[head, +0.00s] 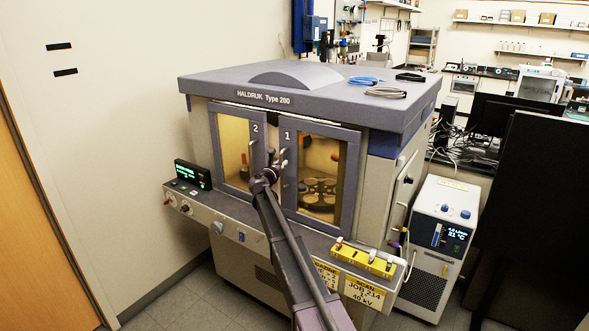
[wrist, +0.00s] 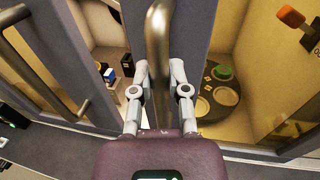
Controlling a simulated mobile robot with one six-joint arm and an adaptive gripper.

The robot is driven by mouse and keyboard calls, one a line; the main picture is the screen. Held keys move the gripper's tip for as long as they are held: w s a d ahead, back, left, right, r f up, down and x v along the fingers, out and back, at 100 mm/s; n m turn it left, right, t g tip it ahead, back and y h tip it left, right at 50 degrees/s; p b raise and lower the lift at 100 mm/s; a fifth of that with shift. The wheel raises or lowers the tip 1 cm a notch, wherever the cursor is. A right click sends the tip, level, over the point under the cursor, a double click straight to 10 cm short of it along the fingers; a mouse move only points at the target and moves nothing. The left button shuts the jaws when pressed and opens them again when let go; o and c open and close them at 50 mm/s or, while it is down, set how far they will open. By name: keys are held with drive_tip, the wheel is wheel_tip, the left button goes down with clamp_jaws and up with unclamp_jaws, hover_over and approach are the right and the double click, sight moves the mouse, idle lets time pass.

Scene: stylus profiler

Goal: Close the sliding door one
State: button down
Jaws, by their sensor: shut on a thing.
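Sliding door one (head: 350,190), marked 1, has a grey frame and a window on the right of the machine's front. Its vertical metal handle (wrist: 158,30) stands between my fingers in the wrist view. My gripper (wrist: 159,80) is shut on this handle; in the head view my gripper (head: 277,166) is in front of the door's left edge and partly hides the handle. Door two (head: 216,150), marked 2, is to the left with its own handle (wrist: 35,60). An open gap (wrist: 100,45) between the two door frames shows the interior.
A control ledge (head: 240,228) with knobs runs below the doors, with a yellow block (head: 362,260) at its right. A small display box (head: 193,174) stands at its left end. A white cooling unit (head: 440,240) stands right of the machine. Wall and wooden door are at left.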

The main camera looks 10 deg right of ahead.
drive_tip(key=w+a, duration=0.5)
drive_tip(key=shift+w+a, duration=0.1)
drive_tip(key=shift+w, duration=0.25)
drive_tip(key=shift+r, duration=0.1)
drive_tip(key=c, duration=0.6)
unclamp_jaws()
drive_tip(key=shift+w+a, duration=0.1)
drive_tip(key=shift+w, duration=0.05)
drive_tip(key=shift+s, duration=0.2)
drive_tip(key=v, duration=1.1)
drive_tip(key=shift+s+a, duration=0.15)
drive_tip(key=shift+s, duration=0.25)
